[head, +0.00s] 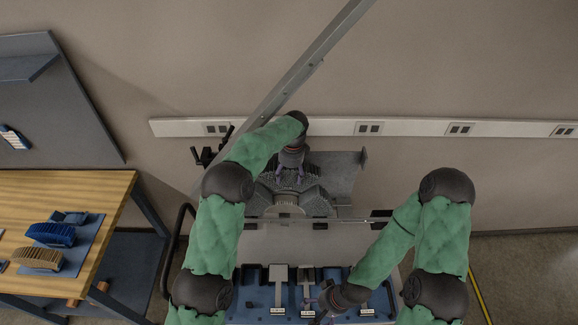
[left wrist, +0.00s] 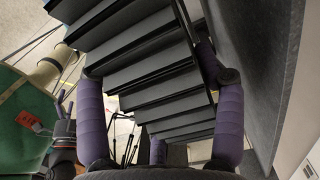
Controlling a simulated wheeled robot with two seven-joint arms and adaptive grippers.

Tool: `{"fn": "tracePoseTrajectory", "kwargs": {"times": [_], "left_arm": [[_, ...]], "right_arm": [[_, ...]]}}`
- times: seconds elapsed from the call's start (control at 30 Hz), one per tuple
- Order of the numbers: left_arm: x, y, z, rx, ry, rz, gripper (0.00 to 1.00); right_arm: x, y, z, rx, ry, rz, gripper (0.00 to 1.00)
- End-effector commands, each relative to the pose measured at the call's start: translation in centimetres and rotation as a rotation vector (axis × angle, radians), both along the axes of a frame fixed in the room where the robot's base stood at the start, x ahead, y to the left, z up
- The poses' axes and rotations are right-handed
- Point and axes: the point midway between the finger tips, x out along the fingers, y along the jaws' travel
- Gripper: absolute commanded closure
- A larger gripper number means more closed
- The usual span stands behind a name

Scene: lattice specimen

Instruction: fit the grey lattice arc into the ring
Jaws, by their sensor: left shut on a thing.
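My left gripper (head: 290,174) reaches down onto a grey, textured, arched body on the stand at the back. In the left wrist view, the purple fingers of my left gripper (left wrist: 160,112) straddle a dark grey slatted piece, the grey lattice arc (left wrist: 150,72), and hold it. In the head view the lattice arc and the ring blend together in the same grey; I cannot tell where one ends or whether the arc is seated. A pale half-round opening (head: 286,198) shows below the gripper. My right gripper (head: 324,302) is low at the front, over a blue tray, partly hidden by its wrist.
The blue tray (head: 250,311) holds several light-handled tools. On the wooden table (head: 75,187) at left, a blue lattice arc (head: 52,234) and a tan one (head: 38,258) lie on a mat. A slanted metal bar (head: 300,72) crosses behind my left arm. A grey panel (head: 345,172) stands right of my left gripper.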

Motion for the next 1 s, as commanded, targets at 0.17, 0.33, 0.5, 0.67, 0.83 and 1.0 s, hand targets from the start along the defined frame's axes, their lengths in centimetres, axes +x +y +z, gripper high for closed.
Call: {"fn": "tracePoseTrajectory", "kwargs": {"times": [0.17,0.33,0.5,0.67,0.83,1.0], "left_arm": [[0.0,0.0,-0.5,0.000,-0.002,-0.003,0.79],[0.0,0.1,-1.8,0.000,-0.001,-0.002,0.79],[0.0,0.2,-3.3,0.000,-0.002,-0.001,0.79],[0.0,0.3,-4.5,0.000,-0.002,-0.001,0.79],[0.0,0.4,-5.1,0.000,-0.003,-0.001,0.79],[0.0,0.4,-5.0,-0.001,-0.003,-0.001,0.79]], "right_arm": [[-0.1,0.0,-0.4,0.000,0.001,0.000,0.07],[-0.1,0.0,-1.2,0.000,0.001,0.000,0.07],[-0.1,0.0,-2.1,0.000,0.001,0.000,0.07],[-0.1,0.0,-2.7,0.000,0.001,0.000,0.07],[-0.1,0.0,-2.9,0.000,0.001,0.000,0.07],[0.0,0.0,-2.8,0.000,0.001,0.000,0.07]]}}
